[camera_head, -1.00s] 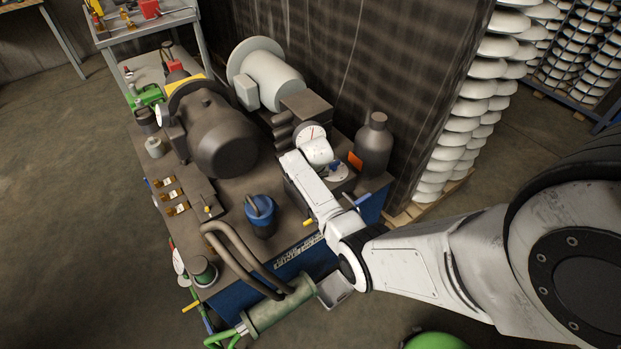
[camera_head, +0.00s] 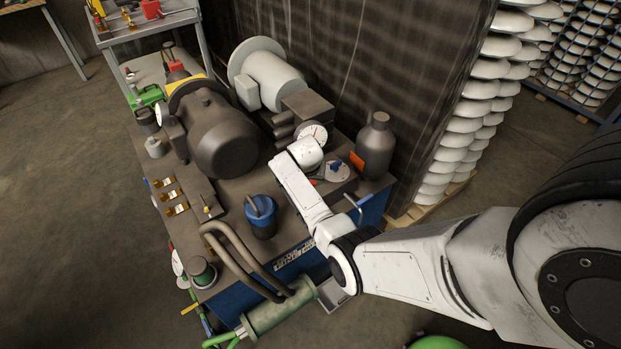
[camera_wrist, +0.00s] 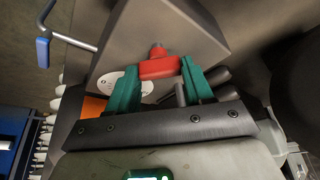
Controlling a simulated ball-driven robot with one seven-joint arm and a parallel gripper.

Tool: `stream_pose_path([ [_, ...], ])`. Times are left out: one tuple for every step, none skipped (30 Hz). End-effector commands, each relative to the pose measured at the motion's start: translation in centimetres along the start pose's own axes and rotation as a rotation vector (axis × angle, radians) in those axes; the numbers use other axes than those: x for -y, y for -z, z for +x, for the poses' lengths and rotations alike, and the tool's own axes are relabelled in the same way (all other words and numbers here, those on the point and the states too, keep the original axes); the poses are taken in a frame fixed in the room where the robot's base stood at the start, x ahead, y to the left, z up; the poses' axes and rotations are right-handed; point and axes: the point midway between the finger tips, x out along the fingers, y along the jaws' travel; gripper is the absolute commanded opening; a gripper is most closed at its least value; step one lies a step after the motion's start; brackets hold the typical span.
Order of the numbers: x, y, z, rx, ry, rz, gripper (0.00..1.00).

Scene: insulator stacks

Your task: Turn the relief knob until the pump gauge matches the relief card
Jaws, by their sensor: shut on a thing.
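In the wrist view, a red knob (camera_wrist: 160,67) sits between the green fingers of my gripper (camera_wrist: 161,76), which is shut on it. The knob is in front of a grey block (camera_wrist: 178,28). In the head view, my white wrist hides the fingers. The pump gauge (camera_head: 316,130), a white dial with a red needle, stands just behind my wrist; its reading is too small to tell. A white disc with markings (camera_wrist: 108,82) is partly behind the left finger. An orange tag (camera_head: 356,161) is by a dark bottle; I cannot tell which item is the relief card.
A dark motor (camera_head: 225,140) and a blue-capped canister (camera_head: 261,215) stand left of my arm. The dark bottle (camera_head: 376,146) stands to the right. A blue-handled bar (camera_head: 358,208) juts from the bench edge.

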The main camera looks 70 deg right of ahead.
Motion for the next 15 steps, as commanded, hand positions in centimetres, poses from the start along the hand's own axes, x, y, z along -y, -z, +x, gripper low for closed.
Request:
stream_pose_path([
  [0.01,-0.05,0.02,0.002,0.000,0.000,0.21],
  [0.02,-0.05,0.01,0.002,0.001,0.000,0.21],
  [0.01,-0.05,0.02,0.002,0.001,0.000,0.21],
  [0.02,-0.06,0.02,0.002,0.001,0.000,0.21],
  [0.02,-0.05,0.01,0.002,0.001,0.000,0.54],
  [0.02,-0.05,0.01,0.002,0.001,0.000,0.58],
  [0.02,-0.05,0.01,0.001,0.001,-0.001,0.61],
  [0.02,-0.04,0.01,0.001,0.001,-0.001,0.63],
  [0.02,-0.04,0.01,0.001,0.001,-0.001,0.67],
  [0.02,-0.04,0.01,0.001,0.001,-0.001,0.70],
  [0.02,-0.03,0.01,0.001,0.001,-0.001,0.73],
  [0.01,-0.03,0.01,0.001,0.001,-0.001,0.77],
  [0.01,-0.03,0.01,0.001,0.001,-0.001,0.77],
  [0.01,-0.02,0.01,0.001,0.001,-0.001,0.77],
  [0.01,-0.02,0.01,0.001,0.001,-0.001,0.77],
])
